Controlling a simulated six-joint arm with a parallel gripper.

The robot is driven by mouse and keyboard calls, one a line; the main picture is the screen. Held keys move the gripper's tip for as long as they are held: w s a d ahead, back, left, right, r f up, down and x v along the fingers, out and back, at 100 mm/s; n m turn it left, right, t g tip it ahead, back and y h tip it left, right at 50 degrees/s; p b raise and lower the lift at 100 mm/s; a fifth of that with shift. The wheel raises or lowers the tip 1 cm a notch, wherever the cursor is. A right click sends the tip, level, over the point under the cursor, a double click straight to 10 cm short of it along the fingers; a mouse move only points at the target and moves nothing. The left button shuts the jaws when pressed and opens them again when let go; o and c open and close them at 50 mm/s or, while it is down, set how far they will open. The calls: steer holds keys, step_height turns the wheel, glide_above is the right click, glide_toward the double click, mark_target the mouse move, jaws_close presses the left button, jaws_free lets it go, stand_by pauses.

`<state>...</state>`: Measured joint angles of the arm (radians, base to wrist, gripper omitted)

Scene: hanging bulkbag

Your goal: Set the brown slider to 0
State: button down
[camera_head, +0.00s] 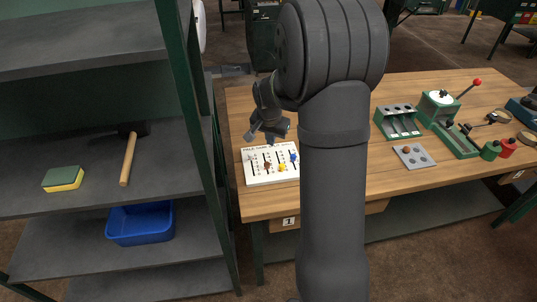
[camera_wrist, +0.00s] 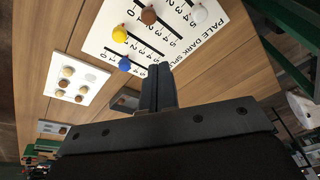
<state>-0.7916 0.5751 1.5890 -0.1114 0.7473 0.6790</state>
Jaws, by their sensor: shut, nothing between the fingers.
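A white slider board (camera_head: 258,180) lies on the workbench and fills the top of the wrist view (camera_wrist: 98,42). Its knobs are brown (camera_wrist: 148,15), yellow (camera_wrist: 119,34), blue (camera_wrist: 124,63) and pale white (camera_wrist: 199,14). In the head view the brown knob (camera_head: 267,166) sits partway along its slot, away from the title edge; its exact number is unclear. My gripper (camera_head: 270,134) hangs just above the board's title edge. Its fingers (camera_wrist: 160,72) are together and empty, to the right of the blue knob in the wrist view and apart from the brown knob.
A grey tray (camera_head: 414,156) with a brown ball and a green slotted rack (camera_head: 397,122) stand to the right. A green machine (camera_head: 440,104) with a red-knobbed lever is farther right. A shelf post (camera_head: 190,90) rises left of the bench.

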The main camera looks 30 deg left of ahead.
mark_target(269, 164)
steer(key=a+f+n, duration=0.1)
steer(key=f, duration=0.1)
steer(key=w+a+f+n, duration=0.1)
steer(key=f, duration=0.1)
steer(key=w+f+n, duration=0.1)
steer(key=f, duration=0.2)
steer(key=shift+w+a+n+t+y, duration=0.25)
steer(key=shift+a+n+t+y, duration=0.05)
steer(key=shift+a+n+t, duration=0.1)
steer(key=shift+s+f, duration=0.15)
steer(key=shift+f, duration=0.25)
steer(key=shift+s+d+r, duration=0.1)
steer(key=shift+s+d, duration=0.4)
steer(key=shift+s, duration=0.25)
steer(key=shift+s+d, duration=0.45)
steer(key=shift+s, duration=0.3)
steer(key=shift+s+d, duration=0.85)
steer(key=shift+d, duration=0.05)
steer(key=shift+s, duration=0.1)
steer(key=shift+d, duration=0.1)
